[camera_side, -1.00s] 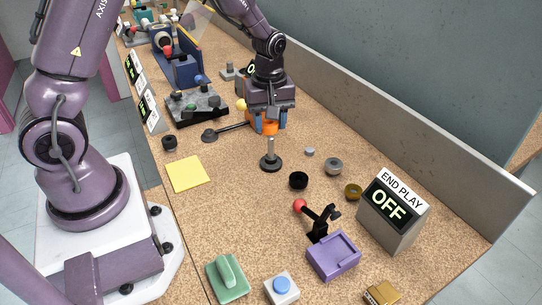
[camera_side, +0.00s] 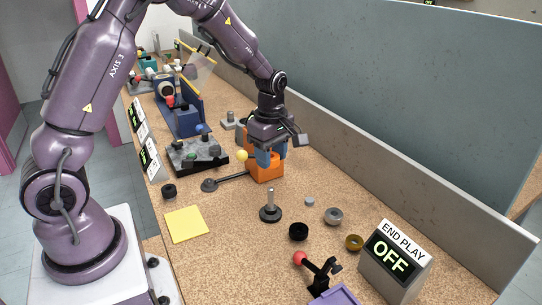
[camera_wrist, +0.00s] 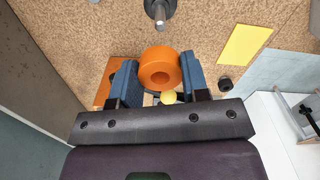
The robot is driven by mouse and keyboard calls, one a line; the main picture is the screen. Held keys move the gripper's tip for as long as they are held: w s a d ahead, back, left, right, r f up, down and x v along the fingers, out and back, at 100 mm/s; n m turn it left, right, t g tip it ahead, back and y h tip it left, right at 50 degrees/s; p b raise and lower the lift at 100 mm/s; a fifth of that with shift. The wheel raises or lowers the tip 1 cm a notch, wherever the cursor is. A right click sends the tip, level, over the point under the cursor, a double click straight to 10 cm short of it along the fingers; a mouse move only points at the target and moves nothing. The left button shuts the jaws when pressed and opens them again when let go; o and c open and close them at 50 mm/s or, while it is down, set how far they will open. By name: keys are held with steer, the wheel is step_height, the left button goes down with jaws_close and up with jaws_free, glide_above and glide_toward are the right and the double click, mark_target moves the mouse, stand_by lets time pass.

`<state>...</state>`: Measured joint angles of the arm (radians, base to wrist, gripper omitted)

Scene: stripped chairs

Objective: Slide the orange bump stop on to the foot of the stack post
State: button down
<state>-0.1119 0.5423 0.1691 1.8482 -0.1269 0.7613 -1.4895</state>
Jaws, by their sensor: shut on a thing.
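In the wrist view the orange bump stop (camera_wrist: 159,68), a thick ring with a central hole, sits between the two blue fingers of my gripper (camera_wrist: 160,82). The gripper is shut on it. In the side view my gripper (camera_side: 270,155) is above an orange block (camera_side: 267,172), and the fingers largely hide the ring. The stack post (camera_side: 270,200) is an upright silver pin on a round black foot, nearer the camera than my gripper and apart from it. It also shows at the top of the wrist view (camera_wrist: 160,12). Nothing is around the pin.
A black ring (camera_side: 298,231), a grey ring (camera_side: 334,216) and a brass ring (camera_side: 354,242) lie right of the post. A yellow pad (camera_side: 186,224) lies left. A low wall (camera_side: 400,185) bounds the right.

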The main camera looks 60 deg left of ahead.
glide_above(271, 207)
steer(key=shift+w+a+f, duration=0.1)
steer(key=shift+a+f, duration=0.05)
steer(key=shift+f, duration=1.35)
steer(key=shift+w+a+f, duration=0.1)
steer(key=shift+f, duration=1.35)
steer(key=shift+f, duration=0.1)
steer(key=shift+f, duration=3.5)
steer(key=c, duration=0.5)
jaws_free()
steer(key=shift+r, duration=0.1)
